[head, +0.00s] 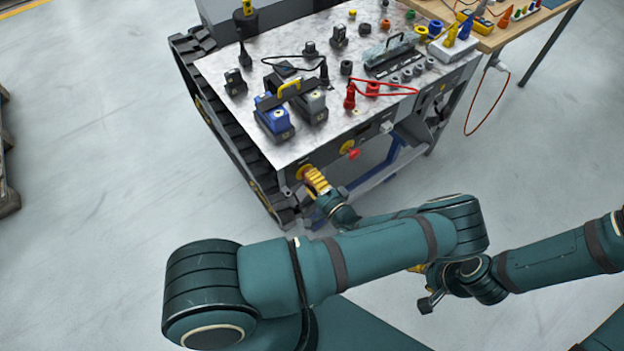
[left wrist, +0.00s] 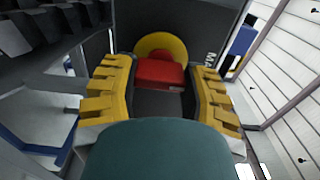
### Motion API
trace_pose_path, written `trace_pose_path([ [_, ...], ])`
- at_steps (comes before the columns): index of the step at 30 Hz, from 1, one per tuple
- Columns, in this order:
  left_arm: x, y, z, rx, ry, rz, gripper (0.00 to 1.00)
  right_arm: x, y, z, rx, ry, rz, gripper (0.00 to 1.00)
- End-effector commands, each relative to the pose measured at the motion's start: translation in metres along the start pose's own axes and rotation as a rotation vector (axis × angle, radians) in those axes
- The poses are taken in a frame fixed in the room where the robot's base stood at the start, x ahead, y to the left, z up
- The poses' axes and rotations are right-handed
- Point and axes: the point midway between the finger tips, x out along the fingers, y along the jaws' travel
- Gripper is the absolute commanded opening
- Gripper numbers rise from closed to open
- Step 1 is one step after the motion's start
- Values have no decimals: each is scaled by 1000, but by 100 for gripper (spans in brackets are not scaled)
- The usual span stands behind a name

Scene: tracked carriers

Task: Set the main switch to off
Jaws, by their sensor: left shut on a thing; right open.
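The main switch is a red handle (left wrist: 160,72) on a round yellow plate (left wrist: 160,46), on the carrier's dark front panel in the left wrist view. Part of a white label starting "MA" shows beside it. In the head view its yellow plate (head: 302,172) shows at the carrier's near corner, mostly hidden by my left gripper (head: 316,181). The yellow fingers of my left gripper (left wrist: 160,100) stand on both sides of the red handle and are shut on it. My right gripper (head: 422,287) is open, apart from the carrier, partly hidden by my arm.
A second yellow plate with a red knob (head: 354,154) sits right of the main switch. The carrier's top (head: 240,60) bears blue and grey battery-like blocks (head: 272,117), red plugs (head: 350,97) and cables. A wooden table (head: 505,35) adjoins at top right.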

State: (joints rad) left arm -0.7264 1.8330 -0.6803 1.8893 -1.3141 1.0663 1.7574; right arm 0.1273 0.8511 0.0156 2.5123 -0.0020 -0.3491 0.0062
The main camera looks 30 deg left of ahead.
Motion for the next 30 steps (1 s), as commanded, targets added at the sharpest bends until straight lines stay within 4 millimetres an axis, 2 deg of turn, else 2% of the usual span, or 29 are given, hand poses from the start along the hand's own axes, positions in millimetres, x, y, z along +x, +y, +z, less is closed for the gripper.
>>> trace_pose_path([
  [13,1,-1,0,-11,0,-4,11,0,0,0,0,1,0,51],
  [14,1,-1,0,-11,0,-4,56,0,0,0,0,1,0,51],
  [16,1,-1,0,-10,0,-3,80,0,0,0,0,1,0,51],
  [26,-1,0,0,-10,0,-1,80,0,0,0,0,1,0,51],
  [30,-13,0,-1,-9,1,-1,80,0,0,0,0,1,0,51],
])
